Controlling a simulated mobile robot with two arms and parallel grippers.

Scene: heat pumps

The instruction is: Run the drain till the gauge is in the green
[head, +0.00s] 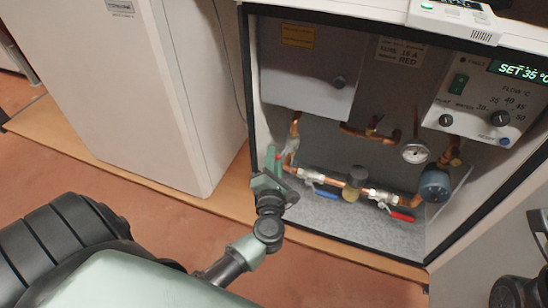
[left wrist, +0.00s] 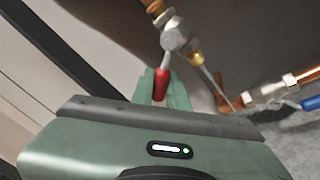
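My left gripper (head: 272,160) reaches into the open cabinet at its lower left, at the small drain valve (head: 292,148). In the left wrist view, the valve's red lever (left wrist: 161,85) sits between my green fingers (left wrist: 180,92), which are close together on it. The lever runs up to a silver valve body (left wrist: 175,35) with a brass outlet (left wrist: 196,60). The round white gauge (head: 415,152) is on the pipework at the right; its needle and colours are too small to read.
A blue-handled valve (head: 325,191) and a red-handled valve (head: 402,215) sit on the lower copper pipe. A control panel (head: 480,100) with knobs and a display reading SET 35 is at upper right. A white appliance (head: 150,90) stands close at left.

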